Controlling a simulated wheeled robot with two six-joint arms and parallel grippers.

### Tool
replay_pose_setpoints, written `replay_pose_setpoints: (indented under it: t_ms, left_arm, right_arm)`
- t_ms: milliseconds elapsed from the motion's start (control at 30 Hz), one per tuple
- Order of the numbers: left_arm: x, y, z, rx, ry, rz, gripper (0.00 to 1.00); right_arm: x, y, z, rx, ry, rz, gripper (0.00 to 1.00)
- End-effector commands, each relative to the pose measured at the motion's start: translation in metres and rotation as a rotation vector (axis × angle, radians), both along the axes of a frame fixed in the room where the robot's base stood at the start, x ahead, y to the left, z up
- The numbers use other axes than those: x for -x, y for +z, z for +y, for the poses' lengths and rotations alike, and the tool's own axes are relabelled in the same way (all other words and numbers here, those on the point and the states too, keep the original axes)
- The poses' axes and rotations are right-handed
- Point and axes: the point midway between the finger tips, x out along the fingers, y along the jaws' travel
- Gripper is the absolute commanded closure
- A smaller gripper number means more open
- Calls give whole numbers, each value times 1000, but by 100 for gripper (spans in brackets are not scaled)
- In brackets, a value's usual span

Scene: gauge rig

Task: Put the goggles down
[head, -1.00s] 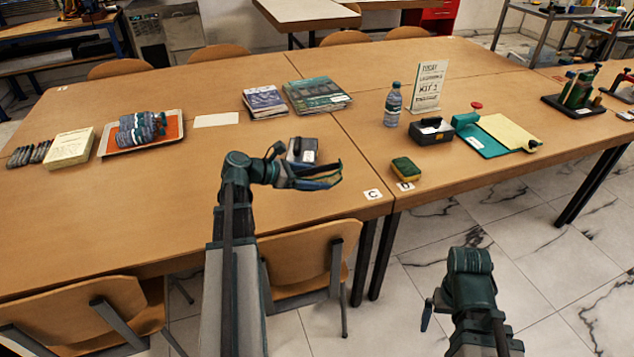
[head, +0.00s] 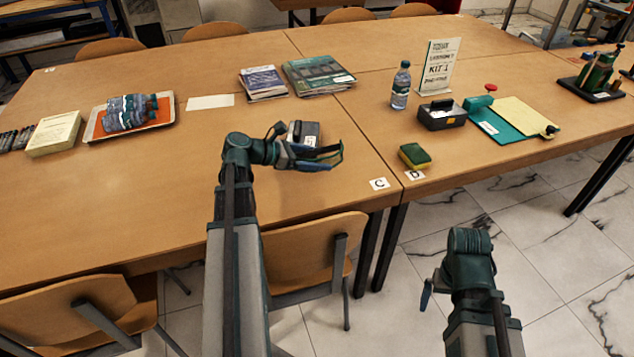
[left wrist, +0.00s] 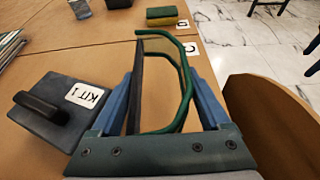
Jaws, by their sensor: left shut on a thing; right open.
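The goggles (left wrist: 187,84) have a green rim and a see-through lens; they also show at the left gripper's tip in the head view (head: 341,152). My left gripper (head: 326,156) is shut on them, near the table's front edge. In the left wrist view its blue fingers (left wrist: 158,92) stand on either side of the goggles. I cannot tell whether the goggles touch the table. My right gripper (head: 428,291) is over the floor, away from the table; only one blue finger shows clearly, and nothing is seen in it.
A dark box labelled KIT 1 (left wrist: 62,108) stands just beside the left gripper. The wooden table (head: 200,180) has a C card (head: 379,184) and a yellow-green sponge (head: 415,155) to the right. A tray (head: 92,132) is at left. The table's front left is clear.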

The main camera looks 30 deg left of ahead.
Motion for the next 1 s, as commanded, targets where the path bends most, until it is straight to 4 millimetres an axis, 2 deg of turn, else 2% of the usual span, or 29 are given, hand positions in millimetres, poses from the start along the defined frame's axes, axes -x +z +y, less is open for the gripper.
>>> replay_pose_setpoints:
  t_ms: [33, 100, 367, 700, 1000]
  left_arm:
    - [0, -17, 0, 0, 0, 0, 77]
    - [0, -24, 0, 0, 0, 0, 77]
    - [0, -27, 0, 0, 0, 0, 77]
    - [0, -64, 0, 0, 0, 0, 77]
    - [0, -62, 0, 0, 0, 0, 77]
  right_arm:
    - [0, -17, 0, 0, 0, 0, 0]
    - [0, -24, 0, 0, 0, 0, 0]
    - [0, -27, 0, 0, 0, 0, 0]
    - [0, -64, 0, 0, 0, 0, 0]
    - [0, -62, 0, 0, 0, 0, 0]
